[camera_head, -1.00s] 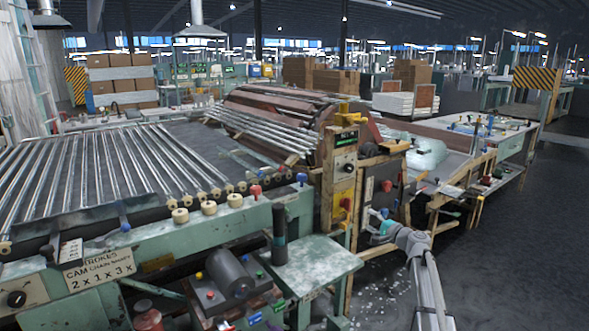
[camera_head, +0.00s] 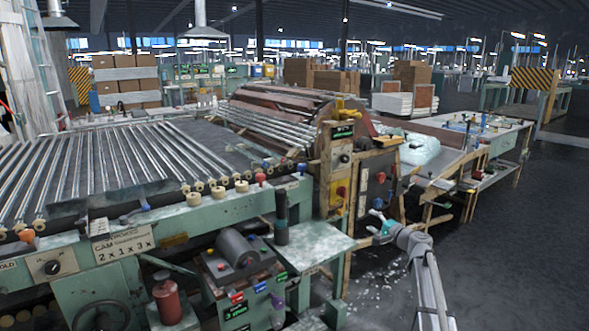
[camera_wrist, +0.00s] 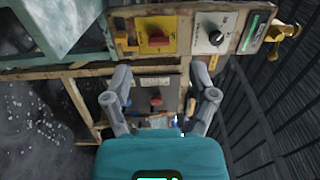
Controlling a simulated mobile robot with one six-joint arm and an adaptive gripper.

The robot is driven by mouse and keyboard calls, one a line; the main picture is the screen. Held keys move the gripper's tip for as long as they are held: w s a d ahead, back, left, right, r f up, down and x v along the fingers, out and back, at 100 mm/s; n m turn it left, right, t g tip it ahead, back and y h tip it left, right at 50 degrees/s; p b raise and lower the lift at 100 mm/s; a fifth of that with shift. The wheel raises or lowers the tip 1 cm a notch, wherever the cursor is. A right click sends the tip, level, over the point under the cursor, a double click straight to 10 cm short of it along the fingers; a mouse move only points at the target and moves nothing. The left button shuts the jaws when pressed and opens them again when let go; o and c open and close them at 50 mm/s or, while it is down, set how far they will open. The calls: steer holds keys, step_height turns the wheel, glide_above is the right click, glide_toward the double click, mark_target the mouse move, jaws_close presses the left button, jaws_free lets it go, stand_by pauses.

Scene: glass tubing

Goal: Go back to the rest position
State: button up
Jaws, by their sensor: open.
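My gripper (camera_head: 381,228) is in the lower right of the head view, at the end of my grey arm. It is held in the air in front of the wooden-framed control post (camera_head: 341,170). In the wrist view my gripper (camera_wrist: 165,105) has its two grey fingers spread wide apart, with nothing between them. Behind the fingers is a grey panel with a red knob (camera_wrist: 156,101). Above it is a yellow panel with a red switch (camera_wrist: 158,38).
A green machine bed with glass tubes (camera_head: 95,170) fills the left. A small green table (camera_head: 310,243) stands left of my gripper. A workbench (camera_head: 500,140) stands behind at right. Dark floor (camera_head: 500,260) is open on the right, with white shards (camera_head: 375,285) below my gripper.

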steer(key=s+a+f+n+g+h+b, duration=0.1)
steer(key=s+a+f+n+g+b, duration=0.35)
steer(key=s+f, duration=0.5)
steer(key=s+a+f+n+g+h+b, duration=0.1)
steer(key=s+a+f+n+g+h, duration=0.15)
steer(key=s+a+f+g, duration=0.45)
steer(key=s+d+f+n+g+h+b, duration=0.1)
steer(key=s+f+n+g+h+b, duration=0.15)
steer(key=s+f, duration=0.6)
steer(key=s+d+f+n+g+h+b, duration=0.1)
steer(key=s+f+h, duration=0.25)
steer(key=s, duration=1.05)
step_height(320, 180, up, 36)
steer(key=p, duration=3.5)
steer(key=shift+w+h, duration=0.2)
steer(key=shift+h, duration=0.25)
steer(key=shift+d, duration=0.1)
